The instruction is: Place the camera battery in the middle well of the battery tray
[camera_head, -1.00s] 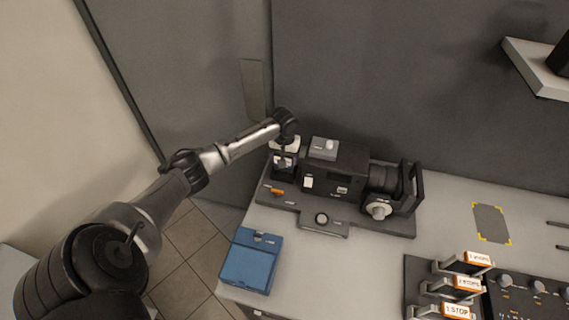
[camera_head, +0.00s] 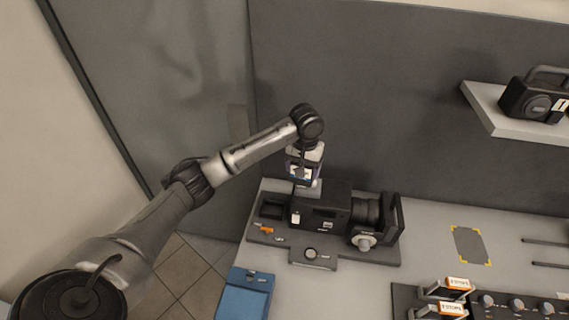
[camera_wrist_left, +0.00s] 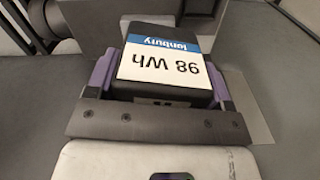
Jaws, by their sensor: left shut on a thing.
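The camera battery (camera_wrist_left: 165,65) is a black block with a white and blue label reading "98 Wh", upside down in the left wrist view. My left gripper (camera_wrist_left: 160,88) is shut on it, with a purple-edged finger at each side. In the head view my left gripper (camera_head: 304,165) hangs above the rear left of the black camera (camera_head: 322,207), and the battery is mostly hidden there. The camera sits on a dark base plate (camera_head: 350,252) with a dark recess at its left end. I cannot make out a battery tray with a middle well. My right gripper is not in view.
A blue box (camera_head: 243,300) stands at the bench's front left. A rack with orange-labelled filters (camera_head: 447,290) and a knobbed panel (camera_head: 510,304) are at the front right. A wall shelf (camera_head: 510,125) holds a black radio-like device (camera_head: 538,98). The bench right of the camera is largely clear.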

